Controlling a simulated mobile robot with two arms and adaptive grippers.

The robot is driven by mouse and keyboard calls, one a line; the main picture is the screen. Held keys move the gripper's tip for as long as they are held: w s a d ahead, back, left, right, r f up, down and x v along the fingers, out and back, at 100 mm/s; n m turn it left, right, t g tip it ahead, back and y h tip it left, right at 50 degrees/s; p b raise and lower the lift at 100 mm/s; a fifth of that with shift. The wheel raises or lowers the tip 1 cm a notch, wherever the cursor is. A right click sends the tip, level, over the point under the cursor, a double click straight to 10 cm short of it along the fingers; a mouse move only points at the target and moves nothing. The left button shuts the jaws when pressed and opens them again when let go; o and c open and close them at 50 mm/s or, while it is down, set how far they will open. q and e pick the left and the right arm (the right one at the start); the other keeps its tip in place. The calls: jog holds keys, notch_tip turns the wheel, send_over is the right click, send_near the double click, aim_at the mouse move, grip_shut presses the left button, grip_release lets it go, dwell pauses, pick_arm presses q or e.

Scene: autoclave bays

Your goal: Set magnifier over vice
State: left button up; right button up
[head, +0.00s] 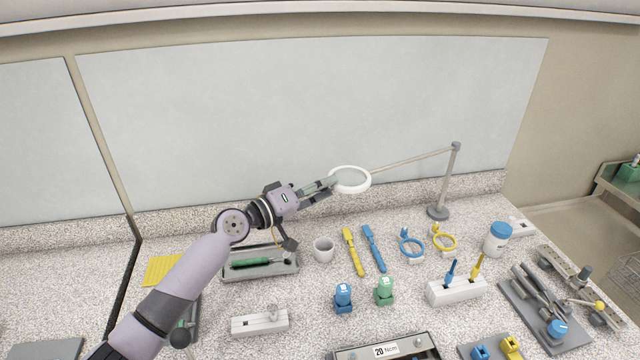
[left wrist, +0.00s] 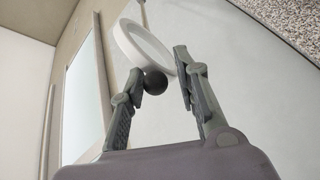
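The magnifier is a white ring lens (head: 350,180) on a thin jointed arm (head: 410,158), which runs to a grey post and round base at the back right of the bench. My left gripper (head: 330,183) is at the ring's left side. In the left wrist view, the white ring (left wrist: 142,46) is just beyond the open fingers (left wrist: 158,70), and a dark ball knob (left wrist: 155,82) lies between them, close to the left finger. A gap shows on its right. A grey metal device (head: 566,268) at the right may be the vice; I cannot tell for sure. My right gripper is not in view.
Yellow and blue tools, rings (head: 411,244), bottles (head: 343,297) and a blue-lidded jar (head: 497,238) crowd the bench's middle and right. A white board stands behind.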

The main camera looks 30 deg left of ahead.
pick_arm(q)
jog(key=shift+o, duration=1.1)
jog(key=shift+w+f, duration=0.1)
jog(key=shift+w, duration=0.1)
jog(key=shift+s+a, duration=0.15)
jog(key=shift+s, duration=0.1)
jog(key=v, duration=1.1)
jog(key=shift+s, duration=0.25)
jog(key=shift+a, duration=0.1)
